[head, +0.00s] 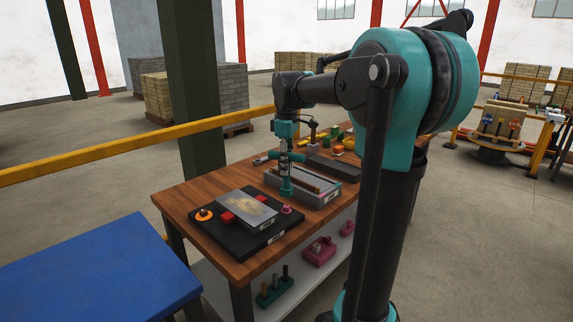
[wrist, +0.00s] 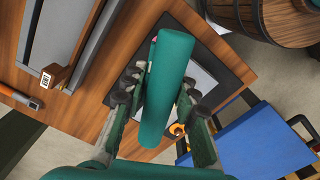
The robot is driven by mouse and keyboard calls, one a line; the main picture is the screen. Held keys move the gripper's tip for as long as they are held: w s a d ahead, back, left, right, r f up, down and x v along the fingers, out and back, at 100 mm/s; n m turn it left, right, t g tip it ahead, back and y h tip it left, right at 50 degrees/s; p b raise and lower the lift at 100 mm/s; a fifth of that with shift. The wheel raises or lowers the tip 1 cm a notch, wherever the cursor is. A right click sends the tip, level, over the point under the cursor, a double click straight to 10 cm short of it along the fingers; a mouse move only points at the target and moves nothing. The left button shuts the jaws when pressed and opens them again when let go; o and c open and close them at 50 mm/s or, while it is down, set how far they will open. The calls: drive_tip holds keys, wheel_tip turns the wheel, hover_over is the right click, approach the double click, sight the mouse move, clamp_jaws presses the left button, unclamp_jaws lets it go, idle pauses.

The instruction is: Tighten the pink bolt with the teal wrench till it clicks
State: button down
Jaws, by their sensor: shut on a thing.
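My gripper (head: 287,152) is shut on the teal wrench (head: 286,182), which hangs upright below it over the bench. In the wrist view the wrench (wrist: 167,85) is a thick teal cylinder between the two dark fingers of my gripper (wrist: 160,98). The pink bolt (head: 286,209) stands at the right corner of the black plate (head: 258,238). In the wrist view only a sliver of pink (wrist: 154,39) shows past the wrench; the rest is hidden.
A grey plate (head: 246,211) with red blocks lies on the black plate, beside an orange ring (head: 204,214). A blue table (head: 95,265) is at the left; more coloured items stand at the bench's far end.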

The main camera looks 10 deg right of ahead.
sight(286, 188)
drive_tip(key=shift+f, duration=1.65)
drive_tip(key=shift+f, duration=1.4)
drive_tip(key=shift+m, duration=1.2)
drive_tip(key=shift+m, duration=0.5)
drive_tip(key=shift+n, duration=0.3)
drive_tip(key=shift+r, duration=0.15)
